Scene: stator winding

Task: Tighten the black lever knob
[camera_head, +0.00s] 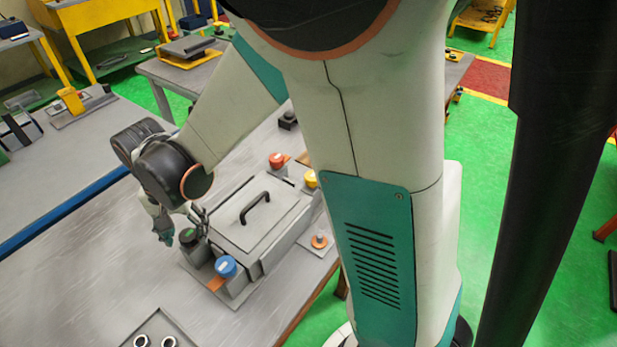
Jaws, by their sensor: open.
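A grey box (241,238) with a black bar handle (255,207) on its lid stands on the grey table. A dark, greenish-black knob (188,238) sits at the box's left corner; I cannot clearly tell whether it is the black lever knob. A blue knob (226,266) is at the near corner, a red knob (277,160) at the far corner and a yellow knob (311,179) at the right. My gripper (180,229) is open, beside and just above the dark knob. One finger hangs left of it. Contact cannot be told.
A small black block (288,120) stands behind the box. An orange round piece on a plate (320,241) is at the right edge. A tray with two rings (155,342) lies at the front. The table left of the box is clear. My arm hides the right side.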

